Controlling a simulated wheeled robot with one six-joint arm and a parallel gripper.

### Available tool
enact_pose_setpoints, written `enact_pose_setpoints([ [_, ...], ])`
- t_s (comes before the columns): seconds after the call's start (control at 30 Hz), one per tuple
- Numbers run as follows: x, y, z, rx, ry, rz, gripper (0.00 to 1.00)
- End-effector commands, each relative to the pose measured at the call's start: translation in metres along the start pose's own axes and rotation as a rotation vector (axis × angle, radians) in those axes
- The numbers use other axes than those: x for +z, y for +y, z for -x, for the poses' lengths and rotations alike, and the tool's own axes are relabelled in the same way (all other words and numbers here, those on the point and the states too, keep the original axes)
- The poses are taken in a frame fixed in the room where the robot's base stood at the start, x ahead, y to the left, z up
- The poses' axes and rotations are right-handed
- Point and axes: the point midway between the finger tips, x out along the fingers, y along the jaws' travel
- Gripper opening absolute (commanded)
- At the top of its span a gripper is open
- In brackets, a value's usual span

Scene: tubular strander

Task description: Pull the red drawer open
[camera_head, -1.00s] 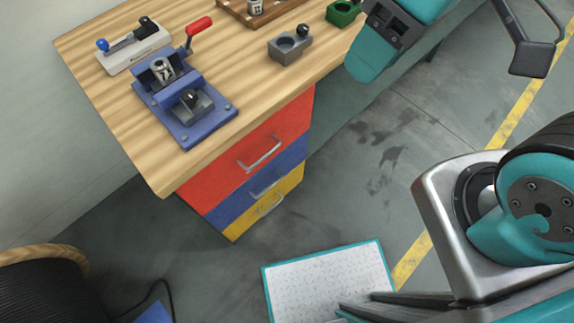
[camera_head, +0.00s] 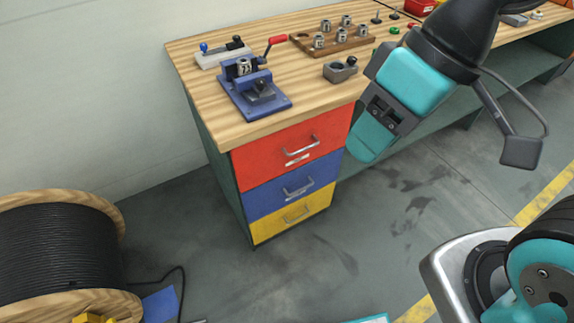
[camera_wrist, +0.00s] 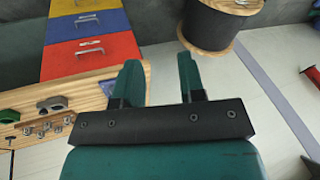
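The red drawer (camera_head: 290,152) is the top one of three under the wooden workbench and looks closed, level with the drawers below. Its silver bar handle (camera_head: 301,151) sits across its front. The wrist view shows the red drawer (camera_wrist: 75,62) upside down at the upper left, with its handle (camera_wrist: 90,51). My gripper (camera_wrist: 160,78) is open and empty, its two green fingers apart, with the drawer to their left. In the head view my gripper (camera_head: 368,138) hangs at the bench's front edge, right of the red drawer and apart from the handle.
Blue (camera_head: 293,187) and yellow (camera_head: 292,216) drawers lie below. A blue vise fixture (camera_head: 262,105) and a wooden rack of metal parts (camera_head: 354,44) stand on the bench. A cable spool (camera_head: 60,240) stands at lower left. The floor before the drawers is clear.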

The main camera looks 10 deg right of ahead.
Motion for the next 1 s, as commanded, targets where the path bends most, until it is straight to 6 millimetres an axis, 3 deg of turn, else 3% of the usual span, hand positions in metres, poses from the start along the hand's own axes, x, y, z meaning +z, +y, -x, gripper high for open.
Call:
enact_pose_setpoints([
  [0.03, 0.001, 0.009, -0.021, 0.000, 0.021, -0.031, 0.37],
  [0.17, -0.008, 0.032, -0.068, -0.008, 0.118, -0.152, 0.37],
  [0.4, -0.030, 0.089, -0.153, -0.051, 0.362, -0.454, 0.37],
  [0.7, -0.050, 0.167, -0.241, -0.160, 0.670, -0.809, 0.37],
  [1.0, -0.054, 0.251, -0.314, -0.334, 0.980, -1.123, 0.37],
])
